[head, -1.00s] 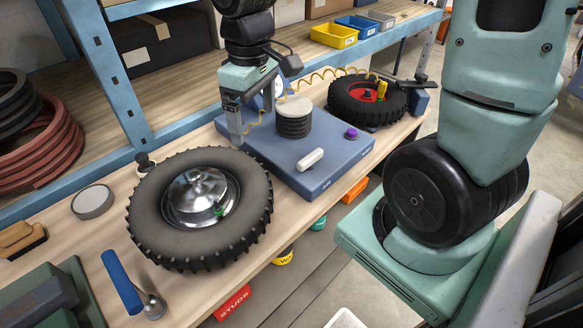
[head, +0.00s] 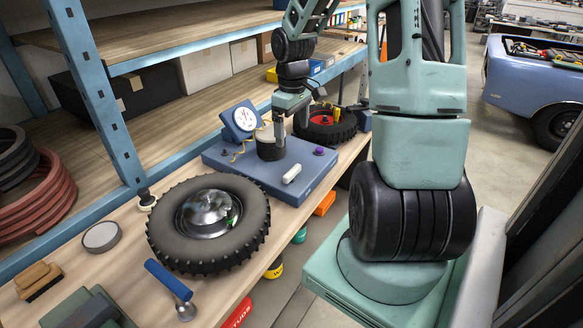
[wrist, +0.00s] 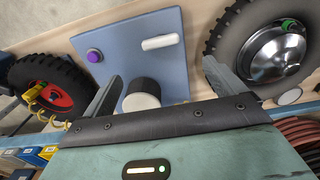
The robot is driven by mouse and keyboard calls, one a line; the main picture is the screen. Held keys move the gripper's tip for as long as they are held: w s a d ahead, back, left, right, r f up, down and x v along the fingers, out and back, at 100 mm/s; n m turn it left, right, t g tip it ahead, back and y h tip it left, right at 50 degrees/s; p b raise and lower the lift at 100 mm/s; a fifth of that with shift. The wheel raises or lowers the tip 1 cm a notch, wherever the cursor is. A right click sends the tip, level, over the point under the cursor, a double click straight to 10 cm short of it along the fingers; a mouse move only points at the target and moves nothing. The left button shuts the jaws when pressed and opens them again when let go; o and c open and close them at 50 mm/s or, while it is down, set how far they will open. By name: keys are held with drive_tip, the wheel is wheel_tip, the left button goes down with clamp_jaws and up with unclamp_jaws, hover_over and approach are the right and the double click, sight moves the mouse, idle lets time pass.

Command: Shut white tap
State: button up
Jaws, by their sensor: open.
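The white tap (head: 292,173) is a rounded white bar lying on the blue base plate (head: 245,170), near its front edge. It also shows in the wrist view (wrist: 160,42), beyond my fingertips and apart from them. My gripper (head: 291,132) is open and above the plate, near a ribbed black cylinder (head: 270,150) with a cream top. In the wrist view my gripper (wrist: 162,74) has its fingers wide apart. The cylinder (wrist: 141,92) appears between them; I cannot tell whether they touch it. Nothing is held.
A purple knob (head: 319,151) sits on the plate's right side, and a white-faced gauge (head: 243,119) stands behind. A large tyre (head: 165,225) lies left of the plate; a red-hubbed tyre (head: 340,130) lies behind it. A blue-handled tool (head: 168,280) lies in front.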

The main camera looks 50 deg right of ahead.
sight(292, 170)
wheel_tip(292, 170, down, 13)
drive_tip(key=shift+f+p, duration=0.1)
drive_tip(key=shift+p, duration=0.55)
drive_tip(key=c, duration=1)
